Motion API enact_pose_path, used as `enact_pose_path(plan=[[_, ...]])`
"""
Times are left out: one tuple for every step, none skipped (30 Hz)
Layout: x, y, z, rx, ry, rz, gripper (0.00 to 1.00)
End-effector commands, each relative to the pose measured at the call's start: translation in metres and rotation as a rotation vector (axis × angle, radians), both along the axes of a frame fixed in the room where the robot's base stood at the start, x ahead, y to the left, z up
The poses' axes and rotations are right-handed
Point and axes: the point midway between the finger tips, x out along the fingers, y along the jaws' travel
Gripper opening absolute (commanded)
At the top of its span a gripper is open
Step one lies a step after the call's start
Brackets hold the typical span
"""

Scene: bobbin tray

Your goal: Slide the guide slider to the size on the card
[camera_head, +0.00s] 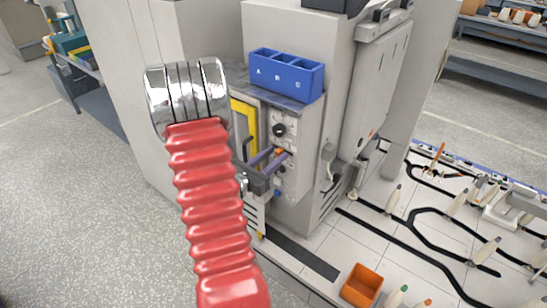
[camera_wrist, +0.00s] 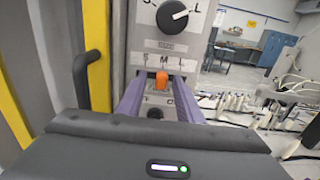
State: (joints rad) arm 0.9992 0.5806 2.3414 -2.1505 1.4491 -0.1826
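The orange guide slider (camera_wrist: 161,83) sits in a slot on the grey machine panel, roughly below the M of a printed row that appears to read S M L. It shows small in the head view (camera_head: 279,151). My gripper (camera_wrist: 160,78) is open, with one purple finger on each side of the slider and gaps between. In the head view my gripper (camera_head: 276,155) is at the panel front. A black dial (camera_wrist: 173,15) with a white pointer is above, between S and L letters. I cannot make out a size card.
A yellow-edged door with a black handle (camera_wrist: 92,80) stands close to the left of my gripper. A blue bin (camera_head: 287,76) marked A, B, C is on top of the machine. An orange bin (camera_head: 362,286) stands below at right.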

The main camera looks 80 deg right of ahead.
Motion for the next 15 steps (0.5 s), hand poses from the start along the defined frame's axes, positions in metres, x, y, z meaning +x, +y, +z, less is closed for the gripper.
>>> enact_pose_path(plan=[[-0.0013, -0.002, -0.0001, 0.0, 0.0, -0.001, 0.33], [-0.0016, -0.0029, -0.0001, 0.0, 0.0, -0.001, 0.33], [-0.0017, -0.0036, -0.0001, 0.0, 0.0, 0.0, 0.33], [-0.0017, -0.0039, -0.0001, 0.0, 0.0, 0.0, 0.33], [-0.0017, -0.0039, -0.0001, 0.0, 0.0, 0.0, 0.33], [-0.0016, -0.0039, -0.0001, 0.0, 0.0, 0.001, 0.33], [-0.0014, -0.0038, -0.0001, 0.0, 0.0, 0.001, 0.33], [-0.0014, -0.0038, -0.0001, 0.0, 0.0, 0.001, 0.33], [-0.0014, -0.0038, -0.0001, 0.0, 0.001, 0.001, 0.33], [-0.0014, -0.0037, -0.0001, 0.0, 0.001, 0.001, 0.33], [-0.0014, -0.0037, -0.0001, 0.0, 0.0, 0.001, 0.32], [-0.0014, -0.0037, -0.0001, 0.0, 0.001, 0.001, 0.29], [-0.0013, -0.0036, -0.0001, 0.0, 0.001, 0.001, 0.27], [-0.0013, -0.0036, -0.0001, 0.0, 0.001, 0.001, 0.25], [-0.0013, -0.0035, -0.0001, 0.0, 0.001, 0.001, 0.22]])
